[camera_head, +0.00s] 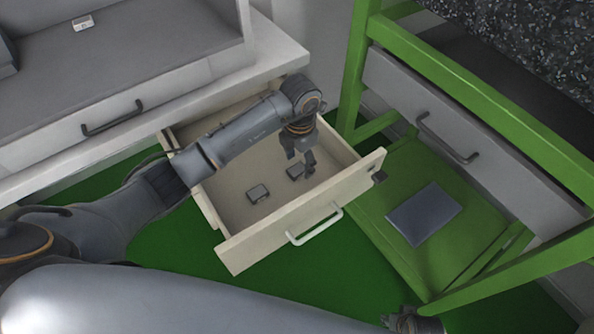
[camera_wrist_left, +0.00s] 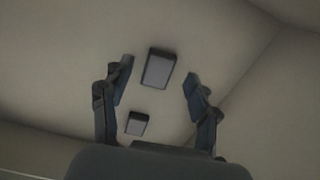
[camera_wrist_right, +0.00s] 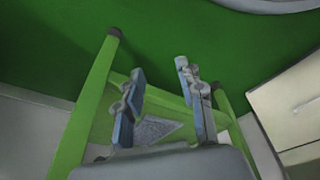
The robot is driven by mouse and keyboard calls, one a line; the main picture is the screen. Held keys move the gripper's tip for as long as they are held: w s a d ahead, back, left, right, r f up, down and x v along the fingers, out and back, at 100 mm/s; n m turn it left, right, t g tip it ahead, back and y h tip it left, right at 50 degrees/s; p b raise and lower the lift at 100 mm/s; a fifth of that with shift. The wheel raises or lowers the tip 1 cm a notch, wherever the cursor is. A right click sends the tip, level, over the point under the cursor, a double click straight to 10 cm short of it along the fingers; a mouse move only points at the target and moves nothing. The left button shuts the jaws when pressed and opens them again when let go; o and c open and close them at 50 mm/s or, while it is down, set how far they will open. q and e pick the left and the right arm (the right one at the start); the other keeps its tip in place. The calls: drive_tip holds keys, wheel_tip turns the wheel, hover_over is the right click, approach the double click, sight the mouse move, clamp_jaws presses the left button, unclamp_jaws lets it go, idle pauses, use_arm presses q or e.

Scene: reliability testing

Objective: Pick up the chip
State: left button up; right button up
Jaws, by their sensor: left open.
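Two small dark chips lie flat and apart on the floor of the open cream drawer (camera_head: 240,246), one chip (camera_head: 258,193) to the left and the other chip (camera_head: 295,172) close to my left gripper (camera_head: 300,166). My left gripper points down inside the drawer, open and empty. In the left wrist view one chip (camera_wrist_left: 159,68) shows between the spread fingertips, and a smaller-looking chip (camera_wrist_left: 137,123) shows nearer the palm. My right gripper (camera_wrist_right: 160,72) is open and empty, over the green frame; in the head view only part of it shows at the bottom edge.
The drawer's walls and its front with a white handle (camera_head: 314,224) surround my left gripper. A grey cabinet (camera_head: 140,70) stands at the left, with a small white item (camera_head: 83,24) on it. A green-framed bench (camera_head: 450,85) at the right holds a dark flat plate (camera_head: 424,214) on its lower shelf.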

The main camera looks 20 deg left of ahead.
use_arm(q)
drive_tip(key=shift+f, duration=0.95)
drive_tip(key=shift+c, duration=0.5)
drive_tip(key=c, duration=1)
